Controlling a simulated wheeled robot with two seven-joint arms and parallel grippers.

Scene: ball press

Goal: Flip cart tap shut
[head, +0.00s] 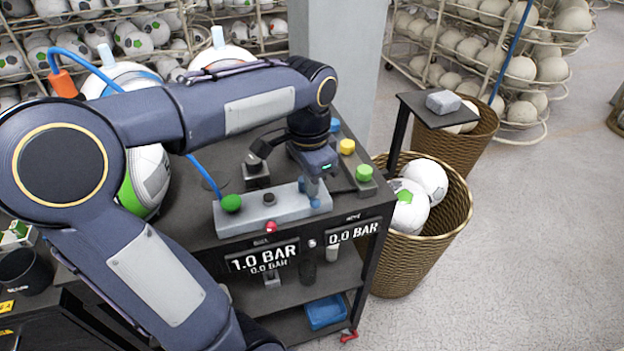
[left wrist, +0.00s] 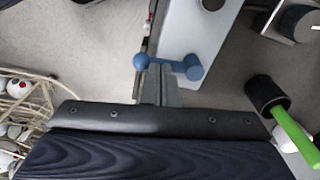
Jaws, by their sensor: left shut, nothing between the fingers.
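The blue tap (head: 313,188) is at the right end of the grey manifold block (head: 262,209) on the cart (head: 200,205). In the left wrist view the tap (left wrist: 170,66) is a blue lever with a round ball at its left end and its pivot on the pale block at right. My left gripper (head: 314,176) points down right at the tap. Its closed fingers (left wrist: 158,72) lie against or just over the lever between ball and pivot; I cannot tell whether they touch. Nothing is between them. My right gripper is not in view.
A green knob (head: 231,203) and a red knob (head: 271,227) are on or by the block. Yellow (head: 347,146) and green (head: 364,173) buttons stand behind. The cart front reads 1.0 BAR and 0.0 BAR. A wicker basket (head: 435,250) of balls stands right of the cart.

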